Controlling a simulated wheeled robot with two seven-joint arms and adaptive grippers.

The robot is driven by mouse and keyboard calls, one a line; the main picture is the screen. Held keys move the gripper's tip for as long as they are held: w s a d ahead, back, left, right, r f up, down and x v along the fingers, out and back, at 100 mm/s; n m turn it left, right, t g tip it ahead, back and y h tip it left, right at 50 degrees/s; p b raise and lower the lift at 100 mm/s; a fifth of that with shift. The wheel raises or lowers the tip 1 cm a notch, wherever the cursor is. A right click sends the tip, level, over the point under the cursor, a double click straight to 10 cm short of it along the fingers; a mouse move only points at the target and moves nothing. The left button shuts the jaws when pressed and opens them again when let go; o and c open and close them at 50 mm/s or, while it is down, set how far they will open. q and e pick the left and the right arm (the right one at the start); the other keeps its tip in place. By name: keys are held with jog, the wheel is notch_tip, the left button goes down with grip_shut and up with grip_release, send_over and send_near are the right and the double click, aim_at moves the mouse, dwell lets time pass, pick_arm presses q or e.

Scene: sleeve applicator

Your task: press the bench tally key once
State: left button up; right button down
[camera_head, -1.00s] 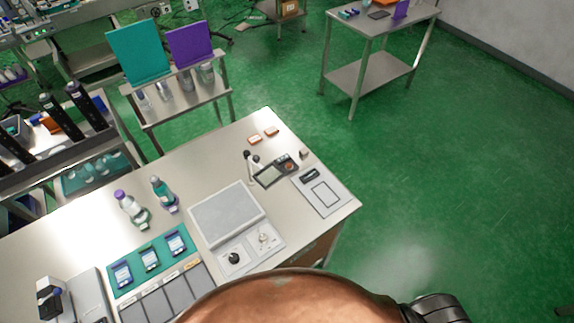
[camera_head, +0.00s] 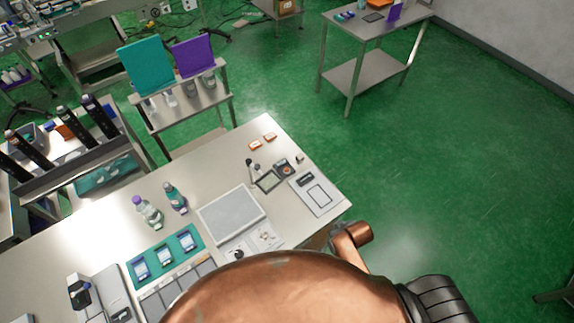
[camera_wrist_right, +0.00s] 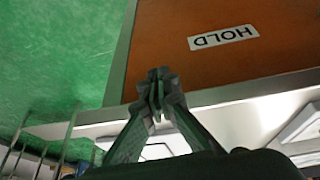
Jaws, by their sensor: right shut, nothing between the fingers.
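A small dark device with an orange round button (camera_head: 286,170) sits near the right end of the bench (camera_head: 225,165). I cannot tell for sure whether this is the tally key. My right gripper (camera_wrist_right: 158,80) is shut and empty in the right wrist view, in front of a brown panel (camera_wrist_right: 190,45) with a HOLD label (camera_wrist_right: 223,38), close to the bench edge. In the head view my right arm is at the bench's front right corner, and its fingers are not clearly visible. My left gripper is not in view.
Two bottles (camera_head: 148,211) and a teal tray (camera_head: 165,257) stand further left. Open green floor lies to the right.

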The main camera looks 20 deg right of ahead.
notch_tip(320, 180, up, 8)
jog(key=w+a+f+n+p, duration=0.1)
jog(key=w, duration=0.1)
notch_tip(320, 180, up, 11)
jog(key=n+t+y+p, duration=0.1)
jog(key=n+t+y, duration=0.25)
jog(key=n, duration=0.65)
send_over(288, 170)
jog(key=shift+f+y, duration=0.1)
jog(key=shift+y, duration=0.15)
jog(key=shift+f, duration=0.15)
notch_tip(288, 170, down, 7)
jog(key=b, duration=0.6)
jog(key=shift+f, duration=0.15)
jog(key=shift+f+b, duration=0.55)
jog(key=shift+f, duration=0.05)
jog(key=shift+f, duration=0.15)
